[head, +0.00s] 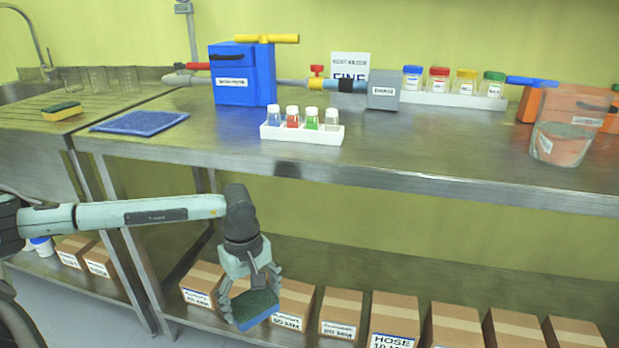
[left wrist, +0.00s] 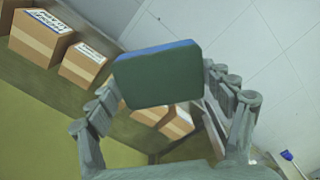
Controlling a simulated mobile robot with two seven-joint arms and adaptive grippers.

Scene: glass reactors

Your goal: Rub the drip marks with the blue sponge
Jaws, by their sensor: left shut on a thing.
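My left gripper (head: 251,290) is shut on the blue sponge (head: 256,309), which has a dark green scouring face and a blue body. It holds the sponge low in front of the bench, below the worktop. In the left wrist view the sponge (left wrist: 157,76) sits between the two fingers, its green side facing the camera. No drip marks can be made out in either view. My right gripper does not show.
The steel bench (head: 420,185) carries a blue pump box (head: 230,85), a white vial rack (head: 300,134), a blue cloth (head: 140,122) and a clear beaker (head: 562,140). A yellow sponge (head: 62,111) lies by the sink. Cardboard boxes (head: 341,312) line the shelf below.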

